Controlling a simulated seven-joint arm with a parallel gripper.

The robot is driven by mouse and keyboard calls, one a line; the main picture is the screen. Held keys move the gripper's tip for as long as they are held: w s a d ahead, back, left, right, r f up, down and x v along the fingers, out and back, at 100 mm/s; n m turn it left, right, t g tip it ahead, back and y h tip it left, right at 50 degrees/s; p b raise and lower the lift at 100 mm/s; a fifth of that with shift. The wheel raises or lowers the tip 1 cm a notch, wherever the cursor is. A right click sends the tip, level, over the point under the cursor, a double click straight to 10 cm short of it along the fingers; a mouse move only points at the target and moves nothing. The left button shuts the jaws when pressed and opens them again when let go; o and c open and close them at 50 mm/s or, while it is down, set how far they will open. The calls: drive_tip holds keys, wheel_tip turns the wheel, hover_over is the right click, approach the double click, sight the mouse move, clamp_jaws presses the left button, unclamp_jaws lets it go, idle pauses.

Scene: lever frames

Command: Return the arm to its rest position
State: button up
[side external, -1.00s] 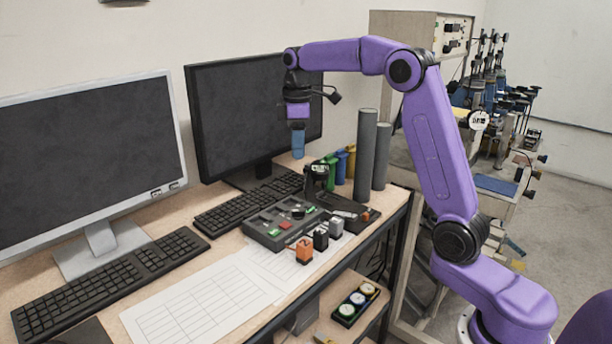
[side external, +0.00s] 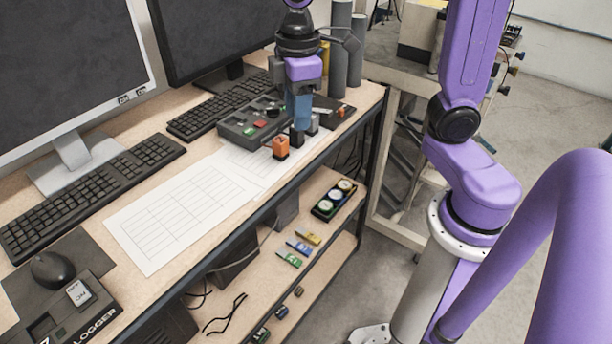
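My gripper (side external: 298,124) has a purple body and blue fingers pointing down. It is low over the desk's right part, right at the row of small blocks. An orange block (side external: 281,147) stands just left of the fingertips. A black block (side external: 297,137) is directly below them, partly hidden; I cannot tell whether they touch it. A grey block (side external: 313,122) is just to the right. The fingers look close together, but whether they are open or shut is unclear. My purple arm rises beyond the top of the picture.
Paper sheets (side external: 180,212) and a keyboard (side external: 90,195) cover the desk's left. A lower shelf holds a tray of round dials (side external: 334,201).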

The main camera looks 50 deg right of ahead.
drive_tip(key=s+d+f, duration=0.1)
drive_tip(key=s+f, duration=0.1)
drive_tip(key=s, duration=0.6)
drive_tip(key=s+d+f+n, duration=0.1)
drive_tip(key=s+d+f, duration=0.1)
drive_tip(key=s, duration=0.7)
drive_tip(key=shift+s+f, duration=0.15)
drive_tip(key=shift+f, duration=0.65)
